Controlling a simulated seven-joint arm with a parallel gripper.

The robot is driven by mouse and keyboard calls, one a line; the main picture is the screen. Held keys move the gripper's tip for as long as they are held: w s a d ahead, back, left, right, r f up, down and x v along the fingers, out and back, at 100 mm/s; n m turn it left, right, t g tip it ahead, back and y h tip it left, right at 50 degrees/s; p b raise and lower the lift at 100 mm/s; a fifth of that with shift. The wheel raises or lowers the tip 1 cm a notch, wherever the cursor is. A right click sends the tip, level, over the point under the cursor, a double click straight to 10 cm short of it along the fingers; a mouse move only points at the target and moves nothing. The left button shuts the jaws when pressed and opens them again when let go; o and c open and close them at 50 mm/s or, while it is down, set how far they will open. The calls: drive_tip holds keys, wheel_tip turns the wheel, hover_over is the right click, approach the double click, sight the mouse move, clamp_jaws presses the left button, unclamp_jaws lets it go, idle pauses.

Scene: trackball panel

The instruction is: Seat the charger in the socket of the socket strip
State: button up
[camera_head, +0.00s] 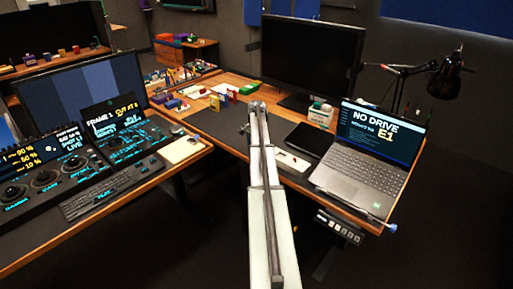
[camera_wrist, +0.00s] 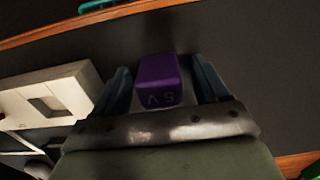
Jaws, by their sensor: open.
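A purple block marked "5V" (camera_wrist: 158,80), which looks like the charger, is between the fingers of my gripper (camera_wrist: 163,74) in the wrist view. The fingers are open, one on each side of it, with a narrow dark gap showing beside the block. A white block with a square recess (camera_wrist: 50,105), likely the socket strip, lies to the left of the gripper; its recess looks empty. In the head view my gripper (camera_head: 257,106) is over the dark desk mat, and the charger cannot be made out there.
A laptop (camera_head: 365,160) and a black tablet-like slab (camera_head: 309,142) lie right of my arm. Several small coloured blocks (camera_head: 222,97) are behind on the left. The dark mat (camera_head: 220,122) is clear left of the gripper.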

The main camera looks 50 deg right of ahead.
drive_tip(key=c, duration=1.1)
wheel_tip(320, 180, up, 10)
drive_tip(key=shift+r, duration=0.1)
drive_tip(key=shift+n, duration=1.2)
drive_tip(key=shift+s+a+n, duration=0.3)
drive_tip(key=shift+n, duration=0.3)
drive_tip(key=s+a+n, duration=0.5)
drive_tip(key=s+a, duration=0.1)
drive_tip(key=a, duration=0.4)
drive_tip(key=w+a+n, duration=0.2)
drive_tip(key=a+n, duration=0.1)
drive_tip(key=a, duration=1.5)
drive_tip(key=w+a+n, duration=0.2)
drive_tip(key=a+n, duration=0.1)
drive_tip(key=a, duration=1.5)
drive_tip(key=w+a+n, duration=0.2)
drive_tip(key=a+n, duration=0.1)
drive_tip(key=a, duration=1.5)
drive_tip(key=shift+w+a+r, duration=0.15)
drive_tip(key=shift+a, duration=0.05)
